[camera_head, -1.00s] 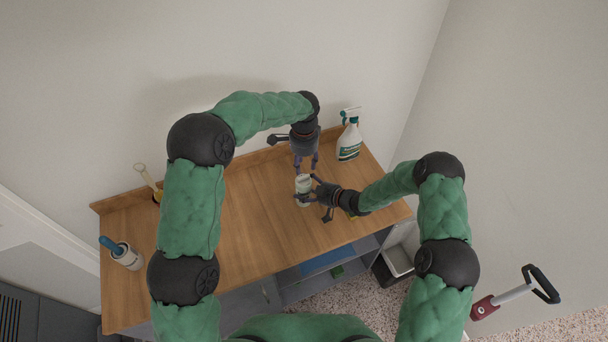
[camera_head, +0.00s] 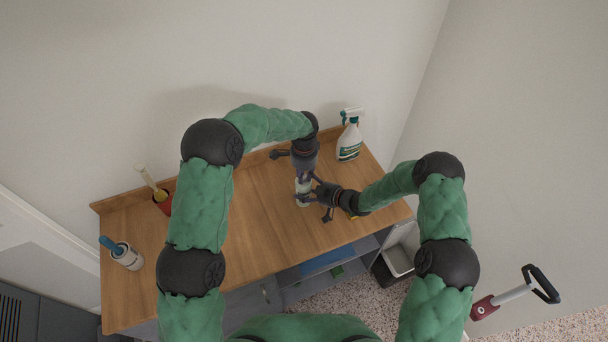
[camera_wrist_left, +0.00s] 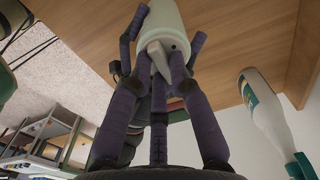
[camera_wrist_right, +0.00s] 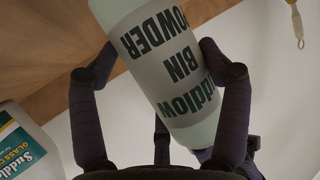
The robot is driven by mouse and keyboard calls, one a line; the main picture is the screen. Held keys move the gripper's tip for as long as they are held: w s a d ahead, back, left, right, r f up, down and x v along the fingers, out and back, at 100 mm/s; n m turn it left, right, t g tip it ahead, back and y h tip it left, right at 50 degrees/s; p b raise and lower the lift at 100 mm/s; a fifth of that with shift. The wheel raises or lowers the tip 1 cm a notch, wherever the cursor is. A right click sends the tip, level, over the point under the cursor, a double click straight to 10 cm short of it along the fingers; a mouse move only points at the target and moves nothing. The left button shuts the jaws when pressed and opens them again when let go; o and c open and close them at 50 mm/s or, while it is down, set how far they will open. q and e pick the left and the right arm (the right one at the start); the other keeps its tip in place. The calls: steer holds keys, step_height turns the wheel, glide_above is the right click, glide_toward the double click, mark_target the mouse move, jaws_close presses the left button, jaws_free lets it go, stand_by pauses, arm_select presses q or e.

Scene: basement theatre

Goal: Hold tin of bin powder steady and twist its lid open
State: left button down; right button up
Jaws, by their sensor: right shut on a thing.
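The tin of bin powder (camera_head: 303,187) is a pale cylinder near the right part of the counter. The right wrist view shows its printed label (camera_wrist_right: 170,60) upside down. My right gripper (camera_head: 307,189) comes from the right and is shut around the tin's body. My left gripper (camera_head: 304,178) points down at the tin's top end. In the left wrist view its fingertips (camera_wrist_left: 161,65) lie on either side of a pale raised tab (camera_wrist_left: 158,58) on the lid (camera_wrist_left: 168,44). They look apart; contact with the tab is unclear.
A spray bottle (camera_head: 349,143) stands behind, to the right of the tin. A red pot (camera_head: 163,204) with a pale-handled tool and a white container (camera_head: 127,258) with a blue top stand left. The wooden counter (camera_head: 262,225) is clear between. A bin (camera_head: 398,262) stands right.

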stand_by(0.4)
arm_select(q)
steer(key=n, duration=0.8)
steer(key=shift+w+d+n, duration=0.1)
steer(key=shift+n, duration=0.2)
steer(key=n, duration=0.4)
steer(key=shift+w, duration=0.1)
steer(key=n, duration=0.5)
steer(key=shift+w, duration=0.1)
steer(key=shift+n, duration=0.3)
steer(key=c, duration=1.1)
jaws_free()
steer(key=shift+c, duration=0.2)
